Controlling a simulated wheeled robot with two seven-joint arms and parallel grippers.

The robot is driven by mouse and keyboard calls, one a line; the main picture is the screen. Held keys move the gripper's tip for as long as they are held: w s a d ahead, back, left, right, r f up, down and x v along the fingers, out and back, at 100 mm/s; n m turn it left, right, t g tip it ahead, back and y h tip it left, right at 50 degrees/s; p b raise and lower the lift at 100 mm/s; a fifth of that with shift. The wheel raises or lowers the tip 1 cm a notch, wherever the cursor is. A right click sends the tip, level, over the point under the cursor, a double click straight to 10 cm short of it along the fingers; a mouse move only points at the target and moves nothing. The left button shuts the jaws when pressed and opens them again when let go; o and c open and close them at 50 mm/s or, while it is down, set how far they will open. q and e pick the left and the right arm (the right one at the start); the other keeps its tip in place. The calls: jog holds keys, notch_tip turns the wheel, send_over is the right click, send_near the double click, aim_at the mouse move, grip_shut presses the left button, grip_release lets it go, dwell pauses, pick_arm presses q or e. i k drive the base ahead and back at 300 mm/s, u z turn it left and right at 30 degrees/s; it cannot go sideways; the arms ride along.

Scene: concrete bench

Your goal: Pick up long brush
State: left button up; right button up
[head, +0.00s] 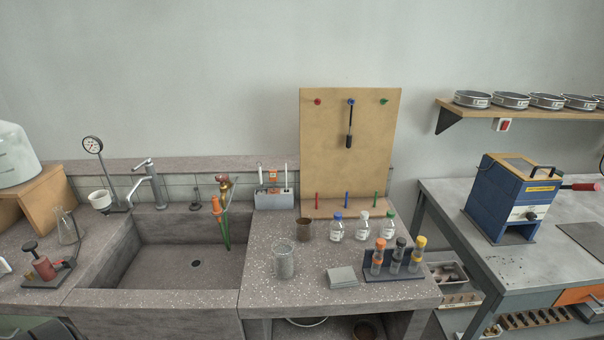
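A long, thin dark tool that looks like a brush (349,125) hangs upright from the blue upper peg of a wooden board (318,150). Its lower end is a thicker dark part; the bristles are too small to make out. A pale holder (274,200) at the back of the bench left of the board has upright white handles and an orange item in it; I cannot tell whether any is a brush. Neither of my grippers is in view.
A sink (180,252) lies left of the bench top. In front of the board stand a brown beaker (304,230), several capped bottles, a clear beaker (284,262), a grey pad stack (342,277) and a vial rack (394,275). A blue machine (515,200) stands right.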

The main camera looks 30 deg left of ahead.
aim_at(262, 191)
jog(key=u, duration=1.3)
